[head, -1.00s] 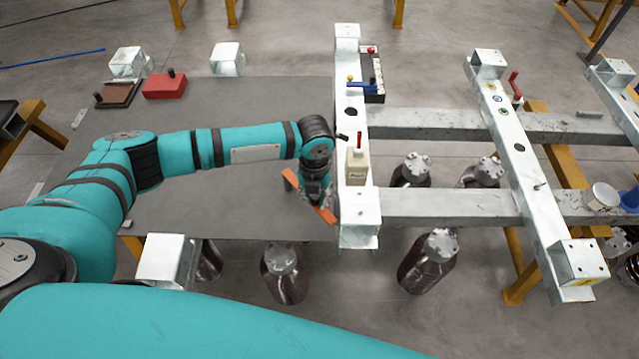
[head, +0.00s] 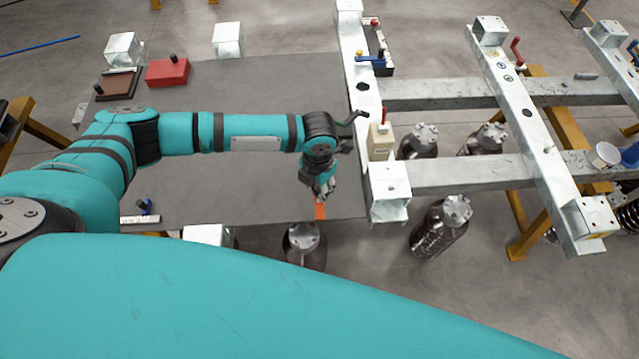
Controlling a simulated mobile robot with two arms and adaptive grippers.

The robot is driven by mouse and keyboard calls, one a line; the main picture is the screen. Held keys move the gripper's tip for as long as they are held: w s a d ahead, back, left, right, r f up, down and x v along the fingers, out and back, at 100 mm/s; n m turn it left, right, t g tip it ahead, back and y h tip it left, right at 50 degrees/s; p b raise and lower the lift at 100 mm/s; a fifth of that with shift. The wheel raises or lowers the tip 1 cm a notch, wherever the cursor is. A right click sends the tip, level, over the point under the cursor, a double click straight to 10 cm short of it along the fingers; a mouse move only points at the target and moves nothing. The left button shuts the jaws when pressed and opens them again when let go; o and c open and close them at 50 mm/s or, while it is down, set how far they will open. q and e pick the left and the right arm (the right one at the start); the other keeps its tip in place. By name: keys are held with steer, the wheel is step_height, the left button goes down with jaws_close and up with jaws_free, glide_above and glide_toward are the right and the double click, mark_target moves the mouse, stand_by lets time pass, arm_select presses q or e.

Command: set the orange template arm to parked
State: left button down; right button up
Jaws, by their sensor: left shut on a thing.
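The orange template arm (head: 320,211) shows only as a short strip just below my left gripper, near the front right edge of the grey plate (head: 250,185). The rest of it is hidden by the gripper and wrist. My left gripper (head: 321,196) points down and is shut on the orange template arm. I cannot make out a parked mark or stop. My right gripper is not in view.
A galvanised beam (head: 362,85) stands right of my left wrist, carrying a cream box (head: 381,142) and a blue-handled clamp (head: 372,59). A red block (head: 167,72) sits on the plate's far left. Dark cylinders (head: 441,226) stand below the frame.

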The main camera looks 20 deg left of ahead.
mark_target(317, 188)
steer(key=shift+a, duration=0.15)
arm_select(q)
steer(key=c, duration=1.5)
jaws_free()
steer(key=shift+o, duration=0.2)
steer(key=shift+a, duration=0.1)
steer(key=shift+r, duration=0.15)
step_height(317, 188, up, 12)
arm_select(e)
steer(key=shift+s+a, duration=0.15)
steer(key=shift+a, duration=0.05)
